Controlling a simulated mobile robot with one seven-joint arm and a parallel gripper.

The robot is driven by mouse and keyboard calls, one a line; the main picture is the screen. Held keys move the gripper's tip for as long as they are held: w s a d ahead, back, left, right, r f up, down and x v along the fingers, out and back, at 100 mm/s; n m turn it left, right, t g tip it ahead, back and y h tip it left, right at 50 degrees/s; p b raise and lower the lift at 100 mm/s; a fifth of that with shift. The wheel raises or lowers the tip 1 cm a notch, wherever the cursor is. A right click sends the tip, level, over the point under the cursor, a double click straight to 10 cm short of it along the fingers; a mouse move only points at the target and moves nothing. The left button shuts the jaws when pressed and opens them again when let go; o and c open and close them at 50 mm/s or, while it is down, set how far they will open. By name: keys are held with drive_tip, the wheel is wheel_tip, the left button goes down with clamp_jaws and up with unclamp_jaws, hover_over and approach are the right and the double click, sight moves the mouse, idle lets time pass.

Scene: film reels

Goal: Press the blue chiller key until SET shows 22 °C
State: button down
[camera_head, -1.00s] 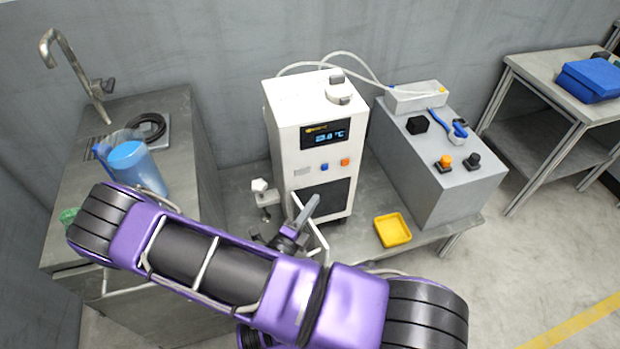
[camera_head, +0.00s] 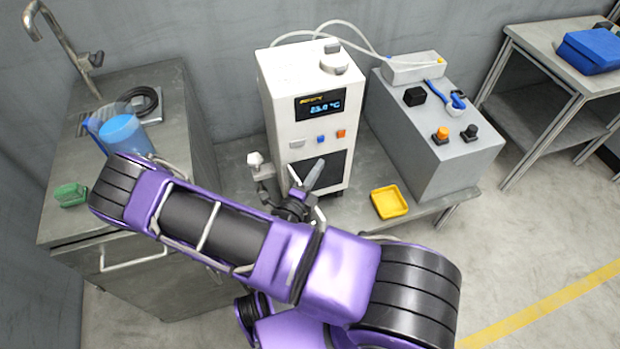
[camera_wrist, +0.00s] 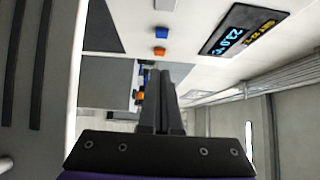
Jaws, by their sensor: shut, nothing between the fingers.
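The white chiller (camera_head: 277,98) stands on the low bench in the head view. Its dark display (camera_head: 300,112) shows blue digits that look like 23.0 °C, with a small yellow line too small to read surely. The blue key (camera_head: 320,139) sits below the display, left of the orange key (camera_head: 341,133). In the wrist view the display (camera_wrist: 243,30), blue key (camera_wrist: 161,35) and orange key (camera_wrist: 160,51) also show. My gripper (camera_head: 318,163) is shut and empty, its tips below the keys, apart from the blue key. The wrist view shows the closed fingers (camera_wrist: 160,75).
A yellow tray (camera_head: 375,204) lies on the bench right of the chiller. A grey box (camera_head: 450,165) with an orange and black knobs stands further right. A sink counter (camera_head: 75,215) with a blue container (camera_head: 124,133) is at left.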

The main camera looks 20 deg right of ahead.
sight(324, 139)
drive_tip(key=shift+w+d+b, duration=0.1)
drive_tip(key=shift+w+d, duration=0.35)
drive_tip(key=shift+w, duration=0.65)
drive_tip(key=shift+w+d+b, duration=0.1)
drive_tip(key=shift+w+d, duration=0.3)
drive_tip(key=shift+w, duration=0.7)
drive_tip(key=shift+w+d+b, duration=0.1)
drive_tip(key=shift+w+d, duration=0.35)
drive_tip(key=shift+w, duration=0.65)
drive_tip(key=shift+w, duration=0.1)
